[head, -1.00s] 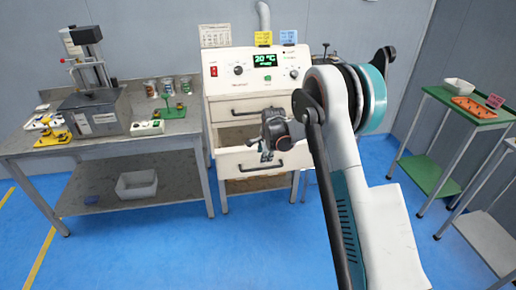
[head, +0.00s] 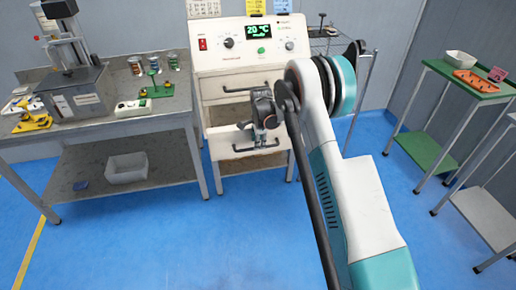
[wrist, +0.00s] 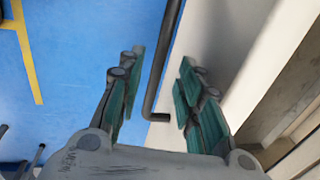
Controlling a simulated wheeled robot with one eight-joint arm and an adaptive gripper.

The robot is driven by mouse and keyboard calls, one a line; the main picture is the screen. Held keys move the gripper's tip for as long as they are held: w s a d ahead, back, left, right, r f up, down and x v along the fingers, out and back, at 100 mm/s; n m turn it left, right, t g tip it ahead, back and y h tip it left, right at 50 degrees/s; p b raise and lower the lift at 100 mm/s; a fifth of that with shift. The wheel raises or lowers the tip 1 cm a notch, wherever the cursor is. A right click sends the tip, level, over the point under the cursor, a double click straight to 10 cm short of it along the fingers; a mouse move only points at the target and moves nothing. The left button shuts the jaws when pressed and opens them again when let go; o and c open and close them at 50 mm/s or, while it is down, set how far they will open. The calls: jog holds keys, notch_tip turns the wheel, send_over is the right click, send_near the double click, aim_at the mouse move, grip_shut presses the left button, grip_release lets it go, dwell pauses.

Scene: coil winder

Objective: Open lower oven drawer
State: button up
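The white oven cabinet (head: 215,62) stands at the centre of the head view. Its lower drawer (head: 222,150) has a white front with a dark bar handle (head: 256,148). This front stands out from the cabinet, with a brownish gap above it. My gripper (head: 263,128) is at the lower drawer's front, partly covering it. In the wrist view my gripper (wrist: 158,100) is open, with its green-padded fingers either side of the dark handle (wrist: 160,60). I see no finger clearly pressed on it. The white drawer front (wrist: 183,60) is beside the right finger, with a grey interior behind it.
The upper drawer (head: 222,88) with its own handle is above. A metal workbench (head: 180,100) with a machine and jars stands to the left. A green table (head: 440,68) is at the right. Blue floor (head: 180,240) is clear in front.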

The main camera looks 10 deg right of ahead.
jog(key=shift+w+f+b, duration=0.15)
jog(key=shift+f+b, duration=0.05)
jog(key=shift+f, duration=0.5)
jog(key=shift+w+f+b, duration=0.1)
jog(key=shift+f+b, duration=0.05)
jog(key=shift+f, duration=0.55)
grip_shut()
jog(key=shift+s, duration=0.1)
